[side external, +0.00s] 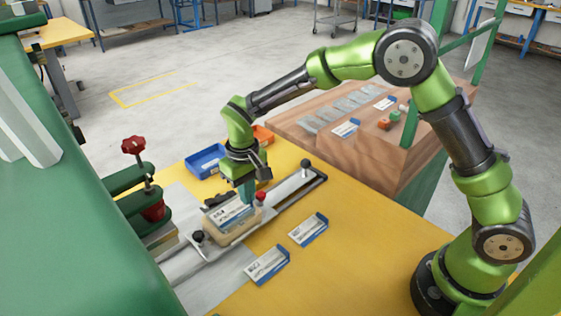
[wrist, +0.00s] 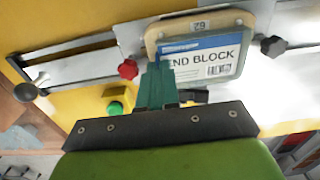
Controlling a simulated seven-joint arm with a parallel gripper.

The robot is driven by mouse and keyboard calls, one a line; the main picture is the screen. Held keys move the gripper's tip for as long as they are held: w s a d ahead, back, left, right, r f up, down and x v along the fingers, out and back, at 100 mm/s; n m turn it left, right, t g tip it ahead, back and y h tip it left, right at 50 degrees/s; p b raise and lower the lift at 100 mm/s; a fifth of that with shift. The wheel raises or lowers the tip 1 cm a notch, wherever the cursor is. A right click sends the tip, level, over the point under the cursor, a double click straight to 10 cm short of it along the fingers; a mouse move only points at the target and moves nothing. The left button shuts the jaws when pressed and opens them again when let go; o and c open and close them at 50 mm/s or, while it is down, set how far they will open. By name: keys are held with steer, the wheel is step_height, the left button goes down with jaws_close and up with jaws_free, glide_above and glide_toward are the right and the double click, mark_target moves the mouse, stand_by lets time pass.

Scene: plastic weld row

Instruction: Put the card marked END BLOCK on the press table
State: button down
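The card marked END BLOCK (wrist: 205,58), white with a blue band, lies flat over a beige holder (wrist: 152,38) with a small number tab. In the side view the card (side external: 232,214) sits on the holder (side external: 236,232) on the metal slide beside the press. My gripper (side external: 246,192) points down at the card's edge. In the wrist view my gripper's teal fingers (wrist: 158,70) are close together and cover the first letter at the card's left edge; they appear shut on it. The exact contact is partly hidden.
Two other cards (side external: 267,264) (side external: 308,229) lie on the yellow table (side external: 340,260). A blue bin (side external: 206,161) stands behind. A press with a red knob (side external: 133,145) is at the left. A wooden bench (side external: 290,128) holds more cards. Red and black knobs flank the holder.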

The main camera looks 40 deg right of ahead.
steer(key=shift+r, duration=2.2)
steer(key=shift+r, duration=0.15)
steer(key=shift+r, duration=2.35)
